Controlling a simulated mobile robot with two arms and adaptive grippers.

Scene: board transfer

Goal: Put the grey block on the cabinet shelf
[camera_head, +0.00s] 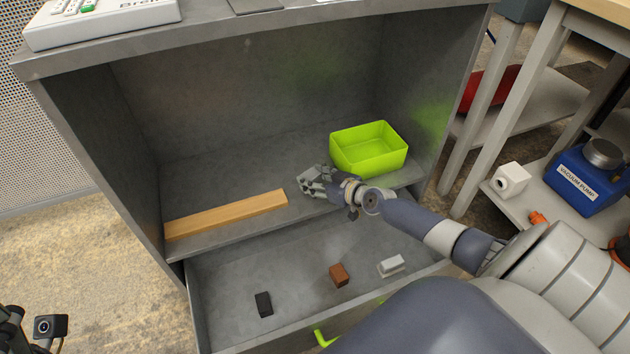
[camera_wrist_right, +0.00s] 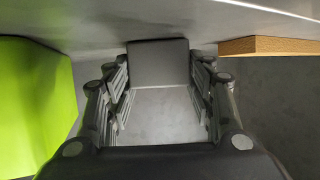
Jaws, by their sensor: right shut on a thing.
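My right gripper (camera_head: 314,180) reaches in over the front of the cabinet shelf (camera_head: 215,186), between the wooden board and the green bin. It is shut on the grey block, which shows between the fingers in the right wrist view (camera_wrist_right: 158,63). In the head view the block is hard to tell apart from the grey fingers. Whether the block touches the shelf I cannot tell. Part of my left gripper (camera_head: 12,318) shows at the lower left edge, away from the cabinet; its fingertips are not clear.
A wooden board (camera_head: 228,214) lies along the shelf's front left. A lime green bin (camera_head: 368,150) stands at its right. Below, an open drawer (camera_head: 225,275) holds a black block (camera_head: 263,304), a brown block (camera_head: 339,275) and a white block (camera_head: 391,266). The shelf's back is clear.

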